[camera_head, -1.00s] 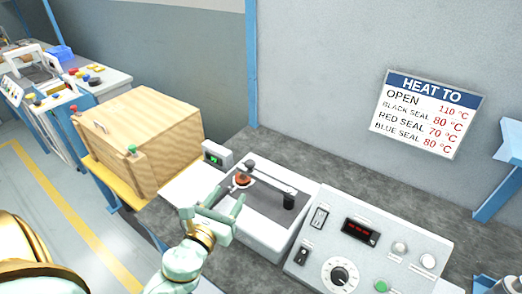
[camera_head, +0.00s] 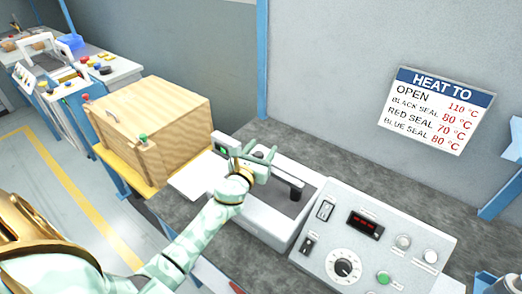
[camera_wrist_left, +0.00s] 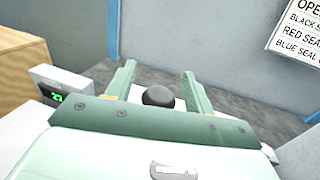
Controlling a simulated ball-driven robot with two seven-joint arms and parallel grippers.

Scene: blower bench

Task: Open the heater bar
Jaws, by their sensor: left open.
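The heater bar (camera_head: 286,177) is a pale bar lying across the grey top of a white bench unit (camera_head: 262,224). A black post (camera_head: 296,193) stands at its right end. A black knob (camera_head: 258,155) at its far left end is partly covered by my gripper in the head view. My left gripper (camera_head: 262,153) is open over that end of the bar. In the left wrist view the knob (camera_wrist_left: 158,96) shows between the two spread fingers (camera_wrist_left: 158,70); I cannot tell whether they touch it. The disc seen earlier is hidden behind the gripper. My right gripper is out of view.
A control box (camera_head: 370,240) with a dial and red display stands right of the unit. A small green-lit display (camera_wrist_left: 60,90) is beside the gripper. A wooden box (camera_head: 150,128) stands left. A "HEAT TO" sign (camera_head: 436,110) hangs on the wall.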

